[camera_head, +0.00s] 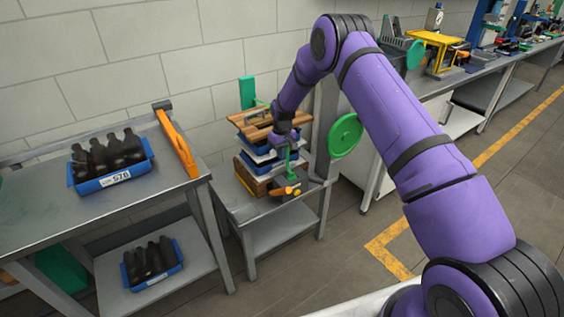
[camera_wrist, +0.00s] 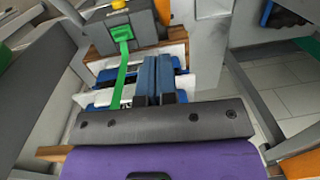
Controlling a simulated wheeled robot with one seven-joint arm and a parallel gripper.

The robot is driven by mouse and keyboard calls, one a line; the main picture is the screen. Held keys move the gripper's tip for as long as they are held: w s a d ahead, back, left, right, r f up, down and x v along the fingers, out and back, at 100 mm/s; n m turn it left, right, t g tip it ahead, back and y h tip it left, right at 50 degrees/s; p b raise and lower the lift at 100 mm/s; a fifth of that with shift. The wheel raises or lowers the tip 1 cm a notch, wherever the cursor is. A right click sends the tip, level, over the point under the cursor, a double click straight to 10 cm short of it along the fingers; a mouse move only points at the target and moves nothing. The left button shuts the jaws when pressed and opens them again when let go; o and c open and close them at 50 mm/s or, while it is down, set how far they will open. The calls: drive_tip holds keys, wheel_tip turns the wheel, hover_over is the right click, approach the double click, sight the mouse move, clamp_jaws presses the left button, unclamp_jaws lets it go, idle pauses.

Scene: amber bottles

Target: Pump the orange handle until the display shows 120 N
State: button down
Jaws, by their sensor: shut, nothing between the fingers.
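A small dark grey device (camera_head: 291,180) stands on the small bench, with an orange handle (camera_head: 284,191) at its front and a green lever on top. In the wrist view, the grey device (camera_wrist: 122,32) is at the top, with the green lever (camera_wrist: 121,60) on its near side and an orange part at its right edge. My gripper (camera_head: 281,141) is above and behind the device in the head view. In the wrist view, my gripper (camera_wrist: 157,62) has its fingers together, empty and apart from the handle. I cannot make out any display reading.
A stack of wooden boards and blue trays (camera_head: 258,124) stands close around my gripper. A green disc (camera_head: 345,135) is to the right. The left table holds a blue crate (camera_head: 114,178) of dark bottles and a long orange bar (camera_head: 177,143). The floor in front is clear.

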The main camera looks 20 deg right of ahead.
approach(280, 192)
drive_tip(key=w+d+f, duration=0.1)
drive_tip(key=w, duration=0.2)
drive_tip(key=s+f, duration=0.2)
drive_tip(key=shift+d+f, duration=0.1)
drive_tip(key=shift+f, duration=0.25)
drive_tip(key=shift+s+f, duration=0.4)
